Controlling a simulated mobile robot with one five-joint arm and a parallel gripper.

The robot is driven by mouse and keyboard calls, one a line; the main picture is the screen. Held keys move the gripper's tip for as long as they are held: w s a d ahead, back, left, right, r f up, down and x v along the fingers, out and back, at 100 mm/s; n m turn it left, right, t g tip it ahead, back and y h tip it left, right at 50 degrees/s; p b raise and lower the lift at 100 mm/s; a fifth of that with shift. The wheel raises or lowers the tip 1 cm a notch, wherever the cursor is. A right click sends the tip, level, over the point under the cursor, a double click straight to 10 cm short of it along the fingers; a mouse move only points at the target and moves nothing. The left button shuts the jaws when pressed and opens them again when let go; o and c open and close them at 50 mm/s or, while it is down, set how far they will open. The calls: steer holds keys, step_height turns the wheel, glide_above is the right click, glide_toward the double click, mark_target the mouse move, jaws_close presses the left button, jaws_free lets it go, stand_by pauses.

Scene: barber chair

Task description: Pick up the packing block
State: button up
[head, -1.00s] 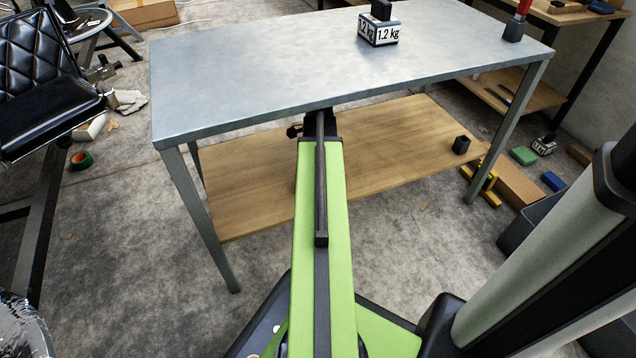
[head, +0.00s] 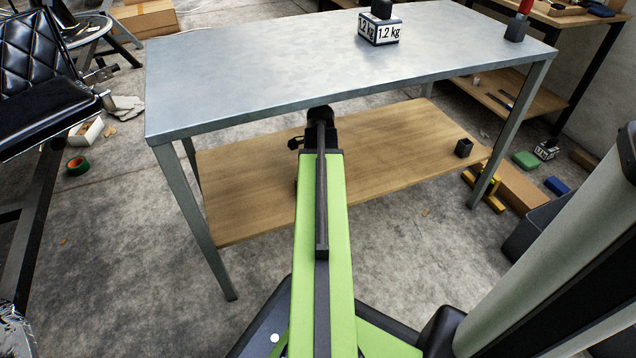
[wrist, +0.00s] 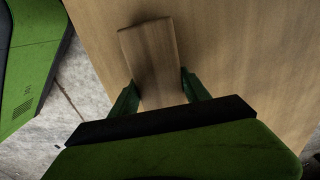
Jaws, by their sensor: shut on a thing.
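The packing block (wrist: 152,50) is a plain, wood-brown, flat-sided piece. In the wrist view it sits between the two green fingers of my gripper (wrist: 158,80), which are shut on its sides. The block's upper end sticks out beyond the fingertips. Behind it is a wooden board, which appears to be the table's lower shelf (head: 420,150). I cannot tell whether the block touches the board. In the head view my arm reaches toward the space under the metal tabletop, and the gripper and block are hidden there.
The grey metal tabletop (head: 260,75) overhangs the shelf, with a 1.2 kg weight (head: 380,30) on top. A small dark cup (head: 463,148) stands at the shelf's right end. Table legs (head: 195,220) stand at the corners. A black padded chair (head: 40,80) is at left.

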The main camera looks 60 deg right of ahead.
steer(key=shift+c, duration=0.3)
steer(key=shift+r+p, duration=0.5)
step_height(320, 180, up, 3)
steer(key=p, duration=0.3)
steer(key=w+a, duration=0.3)
steer(key=a, duration=0.2)
steer(key=w+a, duration=0.7)
steer(key=a, duration=0.2)
steer(key=shift+w+a+f, duration=0.25)
steer(key=shift+w+a, duration=0.05)
